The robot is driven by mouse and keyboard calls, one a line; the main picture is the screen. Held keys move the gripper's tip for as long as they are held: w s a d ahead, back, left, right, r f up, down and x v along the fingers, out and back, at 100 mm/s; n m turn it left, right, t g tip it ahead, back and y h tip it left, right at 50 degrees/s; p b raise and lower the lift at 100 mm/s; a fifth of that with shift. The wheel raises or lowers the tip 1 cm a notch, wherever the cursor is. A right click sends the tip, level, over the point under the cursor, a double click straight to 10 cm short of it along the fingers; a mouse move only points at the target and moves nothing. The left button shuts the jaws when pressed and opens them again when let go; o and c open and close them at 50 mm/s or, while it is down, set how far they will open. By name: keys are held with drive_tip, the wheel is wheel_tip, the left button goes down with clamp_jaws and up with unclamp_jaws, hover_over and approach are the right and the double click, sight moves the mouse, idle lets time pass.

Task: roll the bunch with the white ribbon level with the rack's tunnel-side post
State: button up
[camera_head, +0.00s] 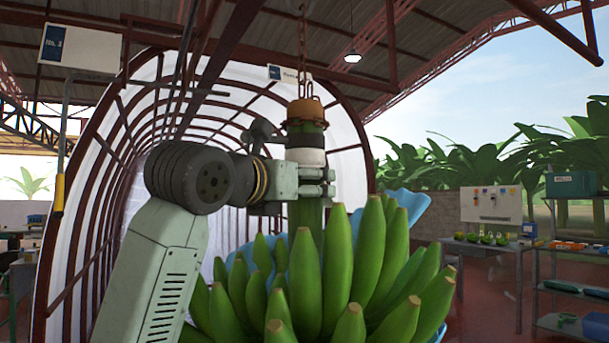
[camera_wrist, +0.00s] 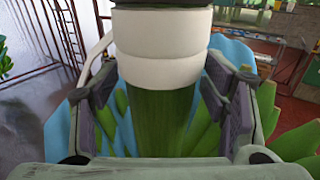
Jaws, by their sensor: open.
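The bunch of green bananas (camera_head: 325,275) hangs in front of me, with blue sheeting (camera_head: 410,203) behind it. Its stem (camera_wrist: 160,125) carries the white ribbon (camera_head: 305,156), which also shows in the wrist view (camera_wrist: 160,45). An orange hanger (camera_head: 306,110) on a chain holds the stem's top. My gripper (camera_head: 318,182) is at the stem just below the ribbon. In the wrist view my open gripper (camera_wrist: 163,115) has a pad on each side of the stem, with gaps showing. At far right stands a shelf rack; its left post (camera_head: 534,285) shows.
A ribbed tunnel with white covering (camera_head: 110,180) stands behind and left. A sign marked No. 3 (camera_head: 80,48) hangs at upper left. A table (camera_head: 485,246) with green fruit and a panel (camera_head: 491,205) stand at right. Red floor (camera_head: 485,310) shows between bunch and rack.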

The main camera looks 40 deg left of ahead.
drive_tip(key=shift+w, duration=0.4)
drive_tip(key=shift+c, duration=0.2)
clamp_jaws()
idle(0.5)
